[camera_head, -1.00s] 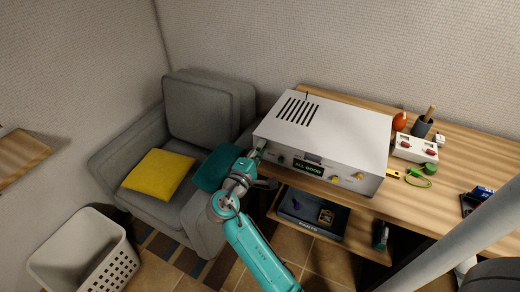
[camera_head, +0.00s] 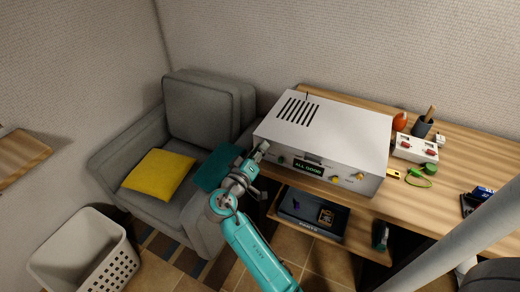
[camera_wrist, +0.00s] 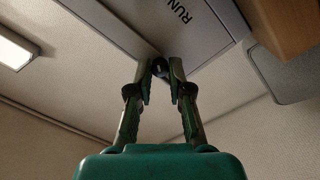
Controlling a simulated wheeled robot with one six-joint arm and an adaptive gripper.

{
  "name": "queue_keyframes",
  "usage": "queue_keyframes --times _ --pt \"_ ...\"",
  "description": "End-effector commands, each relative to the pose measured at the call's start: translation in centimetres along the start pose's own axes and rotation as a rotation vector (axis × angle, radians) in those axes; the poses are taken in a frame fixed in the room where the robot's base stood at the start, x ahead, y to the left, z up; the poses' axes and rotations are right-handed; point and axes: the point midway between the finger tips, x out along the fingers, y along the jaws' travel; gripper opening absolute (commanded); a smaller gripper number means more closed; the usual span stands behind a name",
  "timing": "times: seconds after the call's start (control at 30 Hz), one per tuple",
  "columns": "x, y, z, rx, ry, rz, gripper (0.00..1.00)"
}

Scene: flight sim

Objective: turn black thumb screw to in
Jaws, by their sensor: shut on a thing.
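The white box-shaped device (camera_head: 330,135) stands on the wooden desk, its front panel showing an "ALL GOOD" display (camera_head: 308,168). My gripper (camera_head: 261,149) is at the left end of that front panel. In the wrist view, my gripper (camera_wrist: 161,66) has its two fingertips close together around a small dark piece, the black thumb screw (camera_wrist: 160,68), at the panel's edge. The fingers hide most of the screw, so its turn angle cannot be told.
Green (camera_head: 282,160) and yellow knobs (camera_head: 334,179) sit along the front panel. A shelf below holds a dark box (camera_head: 312,214). A grey armchair (camera_head: 200,120) with a yellow cushion (camera_head: 159,174) stands left. A white basket (camera_head: 75,250) is at lower left.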

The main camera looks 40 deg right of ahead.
Motion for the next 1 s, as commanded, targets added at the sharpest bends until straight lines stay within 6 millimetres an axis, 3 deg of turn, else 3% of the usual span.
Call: queue_keyframes --times 0.6,1.0 --pt "-0.04 -0.14 0.17 0.579 -0.022 0.002 0.00" --pt "-0.04 -0.15 0.17 0.859 -0.030 0.003 0.00"
